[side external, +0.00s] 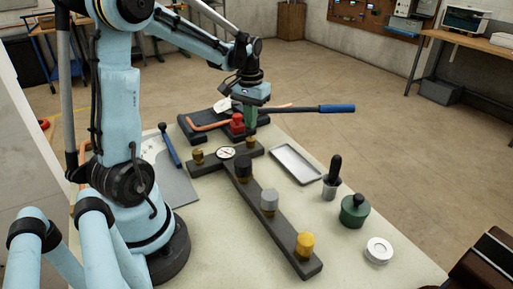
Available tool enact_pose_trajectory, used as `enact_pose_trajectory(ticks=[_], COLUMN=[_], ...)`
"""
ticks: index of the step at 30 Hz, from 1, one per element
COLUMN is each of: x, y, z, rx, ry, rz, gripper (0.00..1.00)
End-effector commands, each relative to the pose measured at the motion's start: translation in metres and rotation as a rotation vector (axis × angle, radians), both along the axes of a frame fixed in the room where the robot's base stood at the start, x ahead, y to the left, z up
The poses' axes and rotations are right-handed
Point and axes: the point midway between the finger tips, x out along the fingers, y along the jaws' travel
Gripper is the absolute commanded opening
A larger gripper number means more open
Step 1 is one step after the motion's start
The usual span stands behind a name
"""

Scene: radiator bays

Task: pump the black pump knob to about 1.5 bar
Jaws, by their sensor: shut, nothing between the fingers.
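The black knob (243,167) stands upright on the dark grey bar (285,234), just below the round white gauge (227,153). The gauge dial is too small to read. My gripper (250,121) points down behind the gauge, close to a red knob (237,124). Its green fingers are shut with nothing between them. It is apart from the black knob, above and slightly right of it in the picture. I cannot tell whether it touches the red knob.
A grey knob (269,202) and a yellow knob (305,244) stand along the bar; brass fittings flank the gauge. A blue-handled tool (337,108) lies at the back. A tray (296,164), black-handled tool (334,172), green container (354,211) and white ring (378,250) stand right.

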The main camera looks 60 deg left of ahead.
Motion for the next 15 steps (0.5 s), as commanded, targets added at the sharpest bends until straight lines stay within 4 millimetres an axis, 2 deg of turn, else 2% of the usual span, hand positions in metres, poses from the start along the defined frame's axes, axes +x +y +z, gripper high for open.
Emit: enact_pose_trajectory(ticks=[9,15], x=[0.0,0.0], y=[0.0,0.0], z=[-0.007,0.008], rx=[0.0,0.0], ry=[0.0,0.0], rz=[0.0,0.0], gripper=[0.0,0.0])
